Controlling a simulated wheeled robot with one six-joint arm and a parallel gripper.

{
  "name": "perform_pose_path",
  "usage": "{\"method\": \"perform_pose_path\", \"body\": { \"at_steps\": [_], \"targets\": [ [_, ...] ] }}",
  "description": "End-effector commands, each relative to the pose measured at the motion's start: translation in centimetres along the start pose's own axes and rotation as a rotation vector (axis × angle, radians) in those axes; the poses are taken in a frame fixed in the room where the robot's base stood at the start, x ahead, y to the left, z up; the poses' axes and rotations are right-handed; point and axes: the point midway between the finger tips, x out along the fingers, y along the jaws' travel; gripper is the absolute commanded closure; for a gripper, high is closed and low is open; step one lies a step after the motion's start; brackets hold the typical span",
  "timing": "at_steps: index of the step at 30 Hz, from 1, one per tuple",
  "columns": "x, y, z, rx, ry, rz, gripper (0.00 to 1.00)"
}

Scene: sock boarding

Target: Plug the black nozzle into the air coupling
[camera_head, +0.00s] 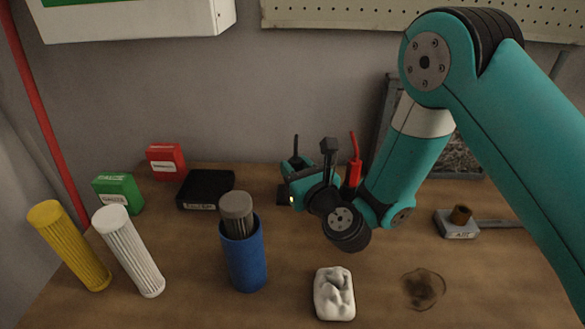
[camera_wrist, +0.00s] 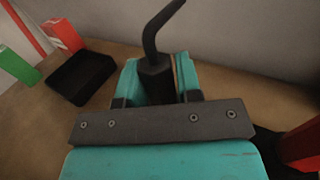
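The black nozzle (camera_wrist: 157,78), a dark body with a bent thin tube, stands upright between the two teal fingers of my gripper (camera_wrist: 158,92) in the wrist view. The fingers sit close against both sides of it, with no clear gap. In the head view its thin tip (camera_head: 296,145) shows above my gripper (camera_head: 297,170); its lower end is hidden, so I cannot tell whether it rests in a holder. The air coupling (camera_head: 461,214) is a brass-brown socket on a grey block labelled AIR, right of my arm and apart from the gripper.
A red nozzle (camera_head: 354,170) stands just right of my gripper. A black tray (camera_head: 206,190), green box (camera_head: 118,193) and red box (camera_head: 166,161) are at left. A blue cup (camera_head: 245,262) with a grey cylinder, yellow and white ribbed cylinders, a white lump (camera_head: 334,293) and a stain lie nearer.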

Motion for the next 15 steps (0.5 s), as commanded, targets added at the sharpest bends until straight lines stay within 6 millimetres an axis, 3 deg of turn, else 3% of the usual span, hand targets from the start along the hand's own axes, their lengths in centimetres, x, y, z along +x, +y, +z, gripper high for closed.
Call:
{"method": "perform_pose_path", "body": {
  "at_steps": [1,3,4,15],
  "targets": [
    [-0.01,-0.01,0.01,0.000,0.000,0.000,0.79],
    [-0.01,0.00,0.01,0.000,0.000,0.000,0.95],
    [-0.01,0.02,0.01,0.000,0.000,0.000,0.97],
    [0.04,0.25,0.57,0.001,0.000,0.004,0.97]
  ]
}}
